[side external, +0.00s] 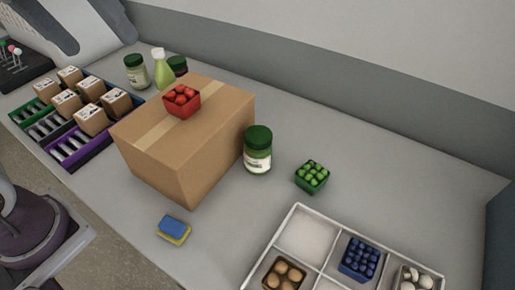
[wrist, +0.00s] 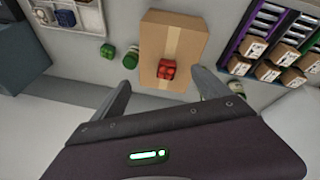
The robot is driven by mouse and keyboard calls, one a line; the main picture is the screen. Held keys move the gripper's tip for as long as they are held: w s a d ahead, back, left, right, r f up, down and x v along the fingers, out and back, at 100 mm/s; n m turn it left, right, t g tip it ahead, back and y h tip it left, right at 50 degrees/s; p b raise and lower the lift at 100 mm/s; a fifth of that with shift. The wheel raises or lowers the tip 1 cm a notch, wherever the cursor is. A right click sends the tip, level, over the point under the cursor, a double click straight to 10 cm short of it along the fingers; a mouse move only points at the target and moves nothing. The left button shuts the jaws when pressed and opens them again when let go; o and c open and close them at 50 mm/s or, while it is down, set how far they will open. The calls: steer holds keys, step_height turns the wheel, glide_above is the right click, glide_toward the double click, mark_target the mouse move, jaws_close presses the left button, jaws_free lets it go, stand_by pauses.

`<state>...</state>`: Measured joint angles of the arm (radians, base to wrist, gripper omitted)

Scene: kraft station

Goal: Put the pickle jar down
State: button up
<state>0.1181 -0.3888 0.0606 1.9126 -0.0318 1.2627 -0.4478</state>
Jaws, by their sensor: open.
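A pickle jar (side external: 257,152) with a dark green lid and pale label stands upright on the counter, just right of the cardboard box. It also shows in the wrist view (wrist: 131,58), left of the box. A similar green-lidded jar (side external: 137,72) stands upright behind the box at the back left. My gripper (wrist: 160,78) is open, its two fingers spread wide with nothing held between them. In the wrist view the fingers point toward the box, with the pickle jar beyond the left fingertip. The gripper is not visible in the side view.
The cardboard box (side external: 182,150) carries a red punnet (side external: 181,100). A green bottle (side external: 162,70) stands behind it. A green punnet (side external: 312,177) and a divided white tray (side external: 300,212) are right of the jar. A blue-yellow sponge (side external: 173,230) lies in front. The back right counter is clear.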

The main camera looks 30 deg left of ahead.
steer(key=w+d+r+n+g, duration=0.1)
steer(key=w+d+n+g, duration=0.2)
steer(key=w, duration=0.4)
steer(key=n+g, duration=0.1)
steer(key=n, duration=0.7)
glide_above(259, 147)
steer(key=w+a, duration=0.2)
steer(key=a, duration=0.1)
step_height(259, 147, down, 6)
steer(key=shift+n+y, duration=0.3)
steer(key=shift+y, duration=0.1)
steer(key=f, duration=0.8)
steer(key=d+f, duration=0.1)
steer(key=f, duration=1.7)
steer(key=shift+w+d+f, duration=0.15)
steer(key=shift+w+f, duration=0.1)
jaws_close()
